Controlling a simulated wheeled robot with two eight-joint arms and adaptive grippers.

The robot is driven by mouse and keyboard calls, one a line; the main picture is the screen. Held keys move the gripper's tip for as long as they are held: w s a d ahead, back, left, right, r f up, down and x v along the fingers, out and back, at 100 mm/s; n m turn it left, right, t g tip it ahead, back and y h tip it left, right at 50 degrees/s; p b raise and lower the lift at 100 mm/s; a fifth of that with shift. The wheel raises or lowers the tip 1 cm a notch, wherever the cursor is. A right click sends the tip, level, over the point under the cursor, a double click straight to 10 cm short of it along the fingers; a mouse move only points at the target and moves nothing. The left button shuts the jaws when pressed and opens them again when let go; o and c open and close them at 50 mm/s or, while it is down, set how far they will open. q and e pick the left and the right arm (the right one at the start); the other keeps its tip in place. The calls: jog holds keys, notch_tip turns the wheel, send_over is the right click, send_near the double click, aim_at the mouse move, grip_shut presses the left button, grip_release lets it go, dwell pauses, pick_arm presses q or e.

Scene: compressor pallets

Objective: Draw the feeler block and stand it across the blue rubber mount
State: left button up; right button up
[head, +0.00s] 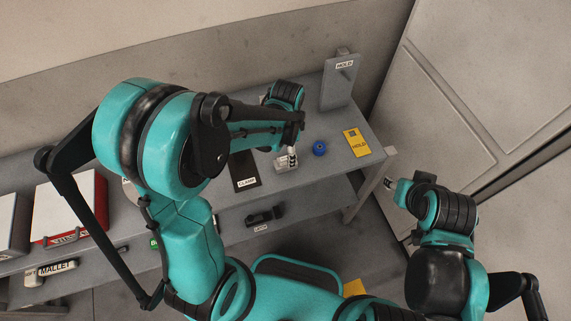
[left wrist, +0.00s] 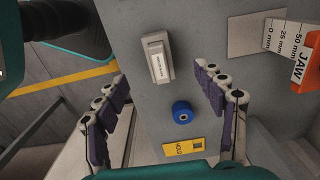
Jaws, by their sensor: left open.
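The blue rubber mount (head: 319,148) stands on the grey bench, and it shows in the left wrist view (left wrist: 181,112) between my fingers, with a dark hole in its face. A pale labelled block (left wrist: 158,57), which looks like the feeler block, lies just above the mount in that view; its label is too small to read. My left gripper (head: 286,160) is over the bench, left of the mount. Its purple-padded fingers (left wrist: 159,79) are spread wide, empty, on either side of block and mount. My right gripper (head: 397,186) is off the bench's right end; its fingers are unclear.
A yellow HOLD card (head: 356,143) lies right of the mount. An upright grey HOLD panel (head: 340,85) stands behind. A black CLAMP mat (head: 243,172) lies left. An orange JAW piece (left wrist: 306,58) and a millimetre-marked plate (left wrist: 257,38) show in the wrist view.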

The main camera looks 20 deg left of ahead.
aim_at(286, 158)
pick_arm(q)
jog(key=shift+f+b, duration=1.5)
jog(key=shift+f, duration=0.55)
grip_shut()
jog(key=shift+r, duration=0.2)
jog(key=shift+r+p, duration=2.15)
jog(key=shift+r, duration=0.7)
jog(key=shift+r, duration=0.25)
